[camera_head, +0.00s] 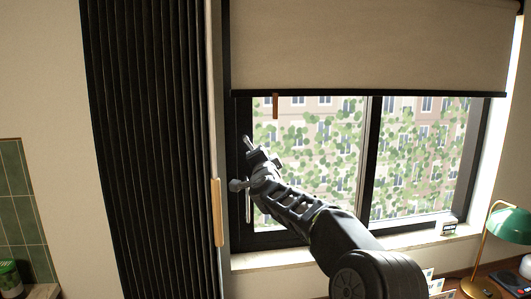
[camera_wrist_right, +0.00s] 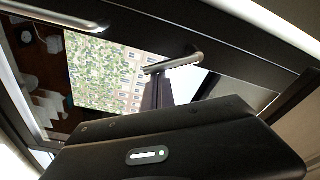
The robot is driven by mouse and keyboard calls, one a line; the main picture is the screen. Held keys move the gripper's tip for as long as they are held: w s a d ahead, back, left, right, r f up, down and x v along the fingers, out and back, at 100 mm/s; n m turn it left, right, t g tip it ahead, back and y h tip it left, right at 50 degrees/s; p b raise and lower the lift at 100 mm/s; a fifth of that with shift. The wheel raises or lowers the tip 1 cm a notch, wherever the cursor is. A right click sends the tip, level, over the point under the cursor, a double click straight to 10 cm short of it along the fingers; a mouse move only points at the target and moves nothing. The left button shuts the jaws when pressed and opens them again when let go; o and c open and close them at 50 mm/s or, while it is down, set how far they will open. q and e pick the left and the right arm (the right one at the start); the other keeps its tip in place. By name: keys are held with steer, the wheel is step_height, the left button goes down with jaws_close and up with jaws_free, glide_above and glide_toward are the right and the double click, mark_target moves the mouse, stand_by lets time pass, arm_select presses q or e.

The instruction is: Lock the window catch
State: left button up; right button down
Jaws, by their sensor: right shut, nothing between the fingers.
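The window (camera_head: 317,170) has a black frame, with its left upright (camera_head: 240,215) beside the dark curtain. A short silver lever with a rounded end, which looks like the catch (camera_head: 238,185), shows at that upright; my right gripper partly hides its other end. In the right wrist view a silver lever (camera_wrist_right: 175,63) stands out from the black frame, clear of the gripper body. My right gripper (camera_head: 250,150) is shut and empty, close to the upright. I cannot tell whether it touches the lever. My left gripper is out of view.
A pleated dark curtain (camera_head: 145,150) with a wooden pull (camera_head: 217,212) hangs left of the window. A beige blind (camera_head: 370,45) covers its top. A green lamp (camera_head: 508,224) stands at the right, and a small box (camera_head: 448,227) sits on the sill.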

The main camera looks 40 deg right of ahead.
steer(key=shift+w+a+f+m+g, duration=0.15)
steer(key=shift+w+a+f+m, duration=0.25)
steer(key=shift+m, duration=0.75)
steer(key=shift+w+a+f+m+g, duration=0.15)
steer(key=shift+a+m, duration=0.3)
steer(key=shift+m, duration=0.65)
steer(key=shift+w+a+f+m+g, duration=0.15)
steer(key=shift+a+f+m, duration=0.25)
steer(key=shift+m, duration=0.75)
steer(key=shift+a, duration=0.1)
steer(key=b+v, duration=0.2)
steer(key=v, duration=0.5)
steer(key=shift+s, duration=0.4)
steer(key=shift+a+r, duration=0.1)
